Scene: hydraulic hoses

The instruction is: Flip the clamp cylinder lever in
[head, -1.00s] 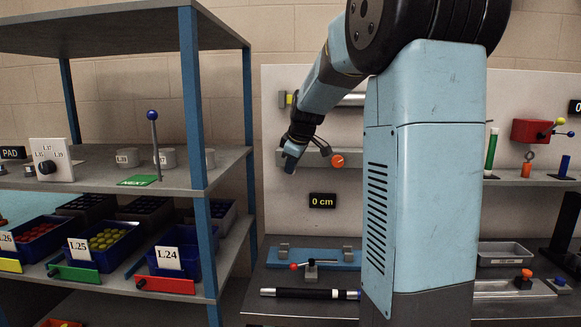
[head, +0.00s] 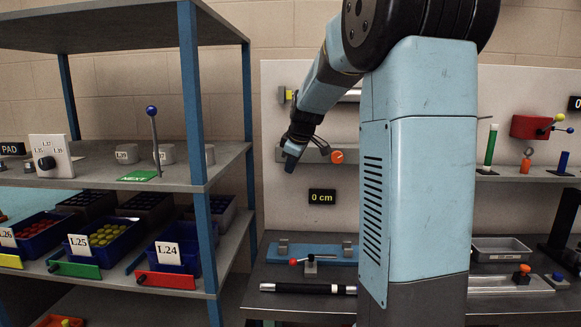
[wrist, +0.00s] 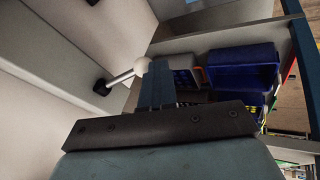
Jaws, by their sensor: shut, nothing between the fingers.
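A lever with a white ball end (wrist: 141,66) shows in the wrist view, on a metal rod from a black pivot on a grey bar. I cannot make it out in the head view, where my wrist may cover it. My gripper (wrist: 158,84) is shut and empty, its dark blue fingers just right of the ball; I cannot tell whether they touch it. In the head view my gripper (head: 290,164) points down in front of the left end of the grey bar (head: 318,156) on the white back panel. An orange knob (head: 337,157) is on that bar to the right.
A "0 cm" display (head: 321,197) hangs below the bar. On the bench, a blue fixture (head: 335,256) has a red-ball lever (head: 293,262), with a black rod (head: 305,289) in front. A shelf with a blue post (head: 193,110) and bins (head: 175,245) stands left.

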